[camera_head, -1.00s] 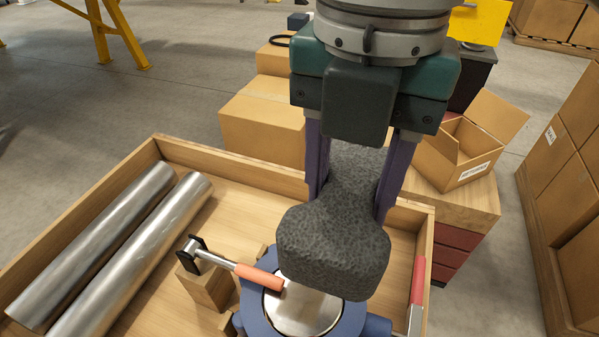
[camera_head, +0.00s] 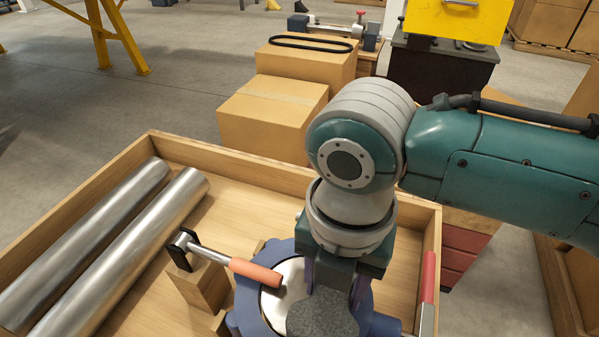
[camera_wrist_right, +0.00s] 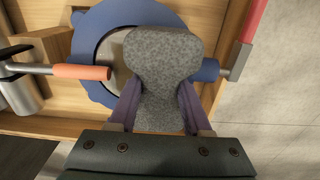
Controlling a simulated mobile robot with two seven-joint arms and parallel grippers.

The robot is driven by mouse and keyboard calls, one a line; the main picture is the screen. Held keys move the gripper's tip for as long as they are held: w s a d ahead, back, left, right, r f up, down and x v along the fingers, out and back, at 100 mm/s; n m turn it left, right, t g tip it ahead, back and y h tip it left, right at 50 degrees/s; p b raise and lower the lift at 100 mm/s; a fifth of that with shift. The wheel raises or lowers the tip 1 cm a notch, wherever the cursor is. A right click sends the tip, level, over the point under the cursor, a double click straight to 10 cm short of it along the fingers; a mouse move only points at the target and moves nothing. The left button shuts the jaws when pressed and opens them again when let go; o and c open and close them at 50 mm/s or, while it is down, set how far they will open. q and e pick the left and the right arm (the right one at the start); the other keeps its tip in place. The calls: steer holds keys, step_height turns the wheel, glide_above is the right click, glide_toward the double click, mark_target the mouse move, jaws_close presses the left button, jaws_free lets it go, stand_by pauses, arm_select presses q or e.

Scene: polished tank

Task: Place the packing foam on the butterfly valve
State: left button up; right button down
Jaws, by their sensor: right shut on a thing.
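The packing foam (camera_head: 322,315) is a dark grey speckled block with a narrow waist. My right gripper (camera_head: 338,292) is shut on its waist, as the right wrist view also shows, with the purple fingers on both sides of the foam (camera_wrist_right: 160,60). My left gripper is not in view.
The valve lies in a wooden crate (camera_head: 225,155) with two metal pipes (camera_head: 120,255) at the left. A red handle (camera_head: 428,277) stands by the right wall. Cardboard boxes (camera_head: 270,118) are behind the crate.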

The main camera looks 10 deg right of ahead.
steer(key=c, duration=0.8)
jaws_free()
steer(key=shift+f, duration=0.1)
steer(key=o, duration=0.5)
steer(key=shift+c, duration=0.2)
